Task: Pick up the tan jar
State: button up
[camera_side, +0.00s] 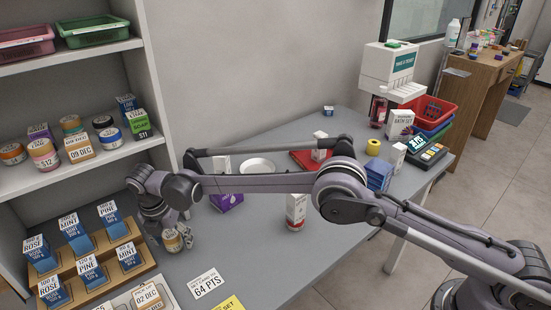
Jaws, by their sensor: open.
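A small tan jar (173,242) with a pale label stands on the grey counter, just right of the wooden display rack. My gripper (170,226) points down at the jar from above, and its open fingers are at the jar's top. The fingers partly cover the jar's upper part, and I cannot tell whether they touch it.
The wooden rack (138,268) with several blue boxes is close on the left. Price cards (206,283) lie in front. The shelf (75,165) holds several jars and boxes.

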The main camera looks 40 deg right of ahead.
jog(key=shift+f, duration=0.2)
jog(key=c, duration=1.3)
jog(key=shift+r, duration=0.1)
